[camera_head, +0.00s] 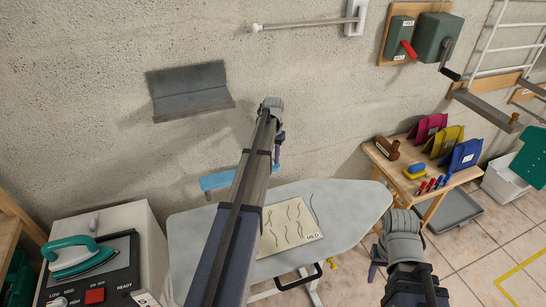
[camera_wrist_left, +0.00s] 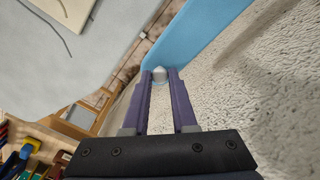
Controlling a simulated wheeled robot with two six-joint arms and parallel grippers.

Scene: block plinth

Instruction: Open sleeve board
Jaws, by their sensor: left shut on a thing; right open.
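The sleeve board appears as a blue strip (camera_head: 216,181) against the wall behind the ironing board (camera_head: 345,205), partly hidden by my left arm. In the left wrist view its blue face (camera_wrist_left: 200,35) runs diagonally along the top. In the head view that gripper (camera_head: 279,145) points down near the wall. My right gripper (camera_head: 373,272) is open, right of the ironing board; its fingertips are mostly hidden.
A patterned sheet (camera_head: 288,228) lies on the ironing board. An iron (camera_head: 82,257) stands on a station at left. A wooden bench (camera_head: 402,178) with coloured pouches and tools stands at right, beside a grey tray (camera_head: 456,212). A grey shelf (camera_head: 190,92) hangs on the wall.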

